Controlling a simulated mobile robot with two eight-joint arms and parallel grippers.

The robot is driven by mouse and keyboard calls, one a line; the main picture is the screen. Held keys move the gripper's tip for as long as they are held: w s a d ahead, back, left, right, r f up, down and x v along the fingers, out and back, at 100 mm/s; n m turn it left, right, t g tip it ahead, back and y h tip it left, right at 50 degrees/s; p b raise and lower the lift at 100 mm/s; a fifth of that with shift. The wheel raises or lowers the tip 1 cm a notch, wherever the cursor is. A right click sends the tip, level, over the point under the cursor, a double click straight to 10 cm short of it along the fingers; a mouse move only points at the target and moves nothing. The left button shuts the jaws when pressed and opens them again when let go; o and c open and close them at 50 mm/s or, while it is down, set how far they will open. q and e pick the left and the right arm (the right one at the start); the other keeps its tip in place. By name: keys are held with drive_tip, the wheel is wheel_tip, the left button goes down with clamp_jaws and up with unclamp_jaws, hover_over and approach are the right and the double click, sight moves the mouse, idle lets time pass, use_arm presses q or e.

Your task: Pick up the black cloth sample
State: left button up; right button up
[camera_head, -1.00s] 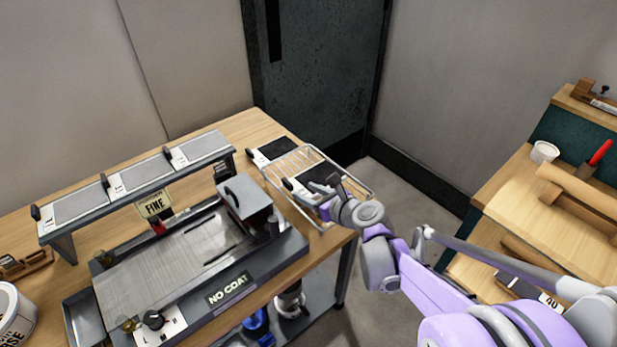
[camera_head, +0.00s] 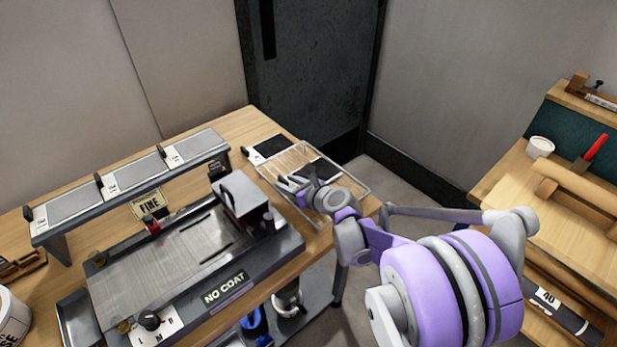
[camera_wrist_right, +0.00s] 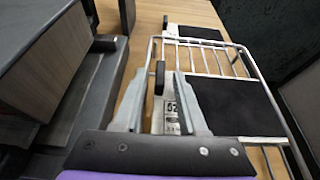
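A black cloth sample (camera_wrist_right: 237,106) with a white label strip and a dark clip (camera_wrist_right: 159,78) lies on a wire rack (camera_wrist_right: 250,62). In the head view, part of this sample (camera_head: 327,168) shows beyond my gripper, which hides the rest. A second black sample (camera_head: 272,146) with a white strip lies behind the rack; it also shows at the top of the right wrist view (camera_wrist_right: 197,33). My right gripper (camera_wrist_right: 160,82) is open over the near sample's label end, with the label and clip visible between its fingers. Contact cannot be told. My left gripper is out of view.
A dark coating machine (camera_head: 225,285) stands left of the rack, with a raised shelf (camera_head: 130,180) of grey panels behind it. A wall and dark door (camera_head: 315,80) close off the back. A second wooden bench (camera_head: 530,195) stands at the right.

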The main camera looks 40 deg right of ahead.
clamp_jaws()
